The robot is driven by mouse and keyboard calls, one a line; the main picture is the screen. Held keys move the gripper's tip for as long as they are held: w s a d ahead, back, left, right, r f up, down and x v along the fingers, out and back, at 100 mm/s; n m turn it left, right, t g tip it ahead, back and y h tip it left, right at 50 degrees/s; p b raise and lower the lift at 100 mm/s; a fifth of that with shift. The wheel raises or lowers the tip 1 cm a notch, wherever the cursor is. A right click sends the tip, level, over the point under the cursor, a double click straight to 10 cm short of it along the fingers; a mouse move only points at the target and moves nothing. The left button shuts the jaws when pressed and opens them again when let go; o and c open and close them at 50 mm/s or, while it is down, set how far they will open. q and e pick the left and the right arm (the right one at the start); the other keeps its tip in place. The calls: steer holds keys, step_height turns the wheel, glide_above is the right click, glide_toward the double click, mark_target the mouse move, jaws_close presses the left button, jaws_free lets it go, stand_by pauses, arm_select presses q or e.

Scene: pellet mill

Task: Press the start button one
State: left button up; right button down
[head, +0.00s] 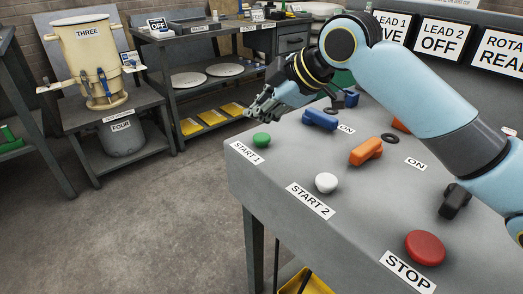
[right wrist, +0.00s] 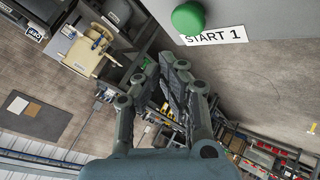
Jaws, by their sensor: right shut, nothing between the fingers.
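The green start button one (head: 262,140) sits on the near left corner of the grey console (head: 290,190), beside the label START 1 (head: 246,152). In the right wrist view the green button (right wrist: 188,18) is at the top, beyond the fingertips and a little right of them. My right gripper (head: 254,114) is shut and empty, above and slightly left of the button in the head view. It looks apart from the button. Its fingers also show in the right wrist view (right wrist: 167,62). My left gripper is not in view.
On the console are a white button (head: 326,182) labelled START 2, a red STOP button (head: 425,247), a blue switch (head: 319,120) and an orange switch (head: 366,151). Signs (head: 440,38) stand behind. A shelf bench (head: 200,60) and a stand with a cream bucket (head: 88,55) are at the back left.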

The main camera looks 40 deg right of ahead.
mark_target(260, 138)
step_height(260, 138, down, 2)
steer(key=shift+f+b, duration=0.2)
steer(key=shift+b, duration=0.1)
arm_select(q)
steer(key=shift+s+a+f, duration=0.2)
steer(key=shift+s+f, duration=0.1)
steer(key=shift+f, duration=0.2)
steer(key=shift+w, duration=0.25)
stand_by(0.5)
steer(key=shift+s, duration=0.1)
arm_select(e)
steer(key=shift+f, duration=0.35)
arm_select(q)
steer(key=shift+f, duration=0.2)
arm_select(e)
steer(key=shift+f, duration=0.6)
stand_by(0.6)
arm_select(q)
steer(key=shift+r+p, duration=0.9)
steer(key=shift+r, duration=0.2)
arm_select(e)
steer(key=shift+r, duration=1)
